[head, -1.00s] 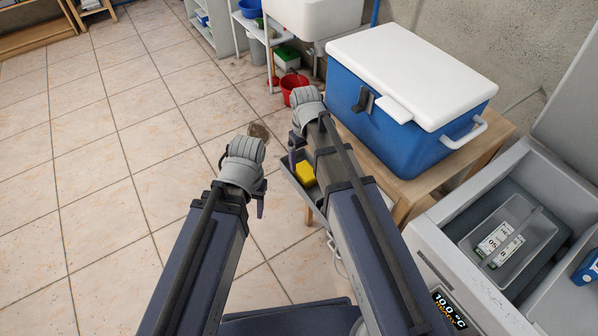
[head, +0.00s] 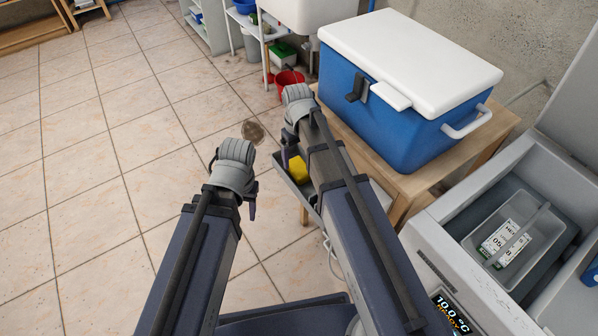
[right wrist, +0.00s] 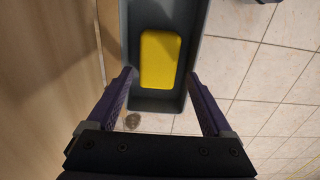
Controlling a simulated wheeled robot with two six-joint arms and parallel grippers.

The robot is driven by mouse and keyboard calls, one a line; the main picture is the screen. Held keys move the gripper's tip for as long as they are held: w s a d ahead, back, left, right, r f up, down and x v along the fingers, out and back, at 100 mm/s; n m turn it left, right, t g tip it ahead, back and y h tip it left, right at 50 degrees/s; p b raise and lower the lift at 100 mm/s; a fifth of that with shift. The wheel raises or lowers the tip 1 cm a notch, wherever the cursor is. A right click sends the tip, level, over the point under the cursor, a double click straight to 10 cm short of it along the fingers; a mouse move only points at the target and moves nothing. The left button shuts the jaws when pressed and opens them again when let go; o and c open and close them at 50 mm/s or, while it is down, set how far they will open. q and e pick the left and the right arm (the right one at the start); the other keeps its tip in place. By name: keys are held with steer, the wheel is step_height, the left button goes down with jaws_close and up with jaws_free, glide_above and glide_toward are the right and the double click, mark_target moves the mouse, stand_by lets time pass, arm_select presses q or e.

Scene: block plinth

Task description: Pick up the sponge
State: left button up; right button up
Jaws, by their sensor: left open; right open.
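The yellow sponge (head: 298,171) lies in a narrow grey tray (head: 291,180) at the left side of the wooden table, partly hidden by my right arm in the head view. In the right wrist view the sponge (right wrist: 161,60) lies flat on the tray floor (right wrist: 150,104). My right gripper (right wrist: 160,74) is open and empty, its fingers on either side of the sponge in that view; I cannot tell its height above it. My left gripper (head: 233,184) is open and empty, left of the tray above the floor.
A blue cool box (head: 405,110) with a white lid stands on the wooden table (head: 440,175). An open grey appliance (head: 470,255) with a clear bin inside is at right. A red bucket (head: 289,80) stands behind. The tiled floor (head: 100,190) at left is clear.

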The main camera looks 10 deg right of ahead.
mark_target(299, 166)
steer(key=f+b, duration=0.4)
steer(key=f, duration=0.1)
steer(key=shift+s+d+f+b, duration=0.1)
steer(key=shift+s+d+b, duration=0.1)
steer(key=shift+b, duration=0.2)
steer(key=shift+c, duration=0.2)
steer(key=c, duration=1.1)
